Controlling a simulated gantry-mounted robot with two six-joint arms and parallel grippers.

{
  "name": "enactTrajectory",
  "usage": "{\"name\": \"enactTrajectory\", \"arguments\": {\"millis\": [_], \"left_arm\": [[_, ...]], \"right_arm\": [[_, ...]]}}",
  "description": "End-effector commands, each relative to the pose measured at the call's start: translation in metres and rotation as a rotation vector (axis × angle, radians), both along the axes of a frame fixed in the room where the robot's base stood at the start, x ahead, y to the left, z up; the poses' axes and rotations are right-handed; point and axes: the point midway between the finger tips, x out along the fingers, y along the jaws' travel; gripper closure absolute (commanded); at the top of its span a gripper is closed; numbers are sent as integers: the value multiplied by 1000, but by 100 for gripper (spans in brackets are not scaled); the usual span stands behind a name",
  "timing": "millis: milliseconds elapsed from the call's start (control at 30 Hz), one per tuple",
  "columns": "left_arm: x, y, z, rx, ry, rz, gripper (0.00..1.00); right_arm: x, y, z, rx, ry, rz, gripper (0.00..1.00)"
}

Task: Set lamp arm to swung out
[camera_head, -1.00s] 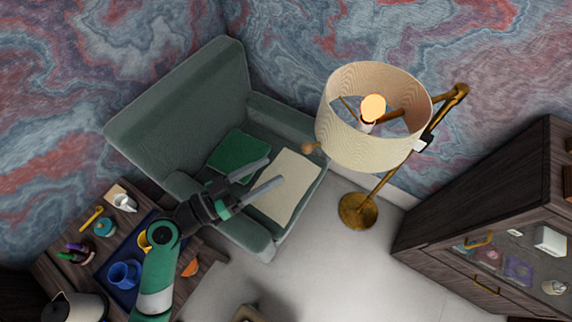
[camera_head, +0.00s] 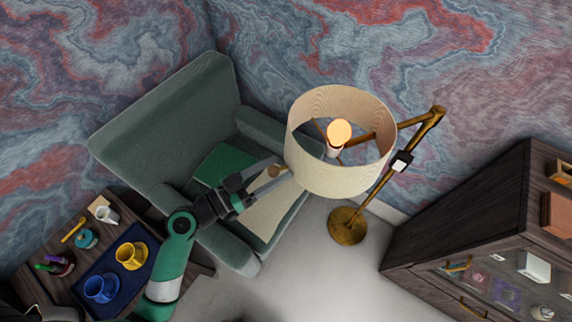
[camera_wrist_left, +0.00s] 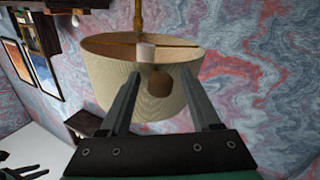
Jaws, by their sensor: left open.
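The floor lamp has a cream drum shade (camera_head: 340,170) with a lit bulb (camera_head: 339,131), on a brass arm (camera_head: 372,135) from a brass pole. A round wooden knob (camera_head: 275,171) sticks out at the shade's near-left side. My left gripper (camera_head: 283,169) is open, with its fingers at the knob. In the left wrist view the knob (camera_wrist_left: 158,82) lies between the open fingers of the gripper (camera_wrist_left: 160,72), in front of the shade (camera_wrist_left: 105,82). I cannot tell whether either finger touches it.
A green armchair (camera_head: 150,125) with a green cushion stands under my left arm. A side table at lower left holds a blue tray with yellow and blue cups (camera_head: 130,255). Floor before the lamp base (camera_head: 347,226) is clear.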

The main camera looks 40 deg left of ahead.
Motion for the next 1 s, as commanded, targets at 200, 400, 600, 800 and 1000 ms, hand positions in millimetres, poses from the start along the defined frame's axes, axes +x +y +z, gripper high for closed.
{"name": "enactTrajectory", "arguments": {"millis": [200, 400, 600, 800, 1000], "left_arm": [[0, 0, 0, 0, 0, 0, 40], [0, 0, 0, 0, 0, 0, 76], [0, 0, 0, 0, 0, 0, 100], [0, 0, 0, 0, 0, 0, 100], [0, 0, 0, 0, 0, 0, 100]], "right_arm": [[0, 0, 0, 0, 0, 0, 50], [0, 0, 0, 0, 0, 0, 50], [0, 0, 0, 0, 0, 0, 50], [0, 0, 0, 0, 0, 0, 50], [0, 0, 0, 0, 0, 0, 50]]}}
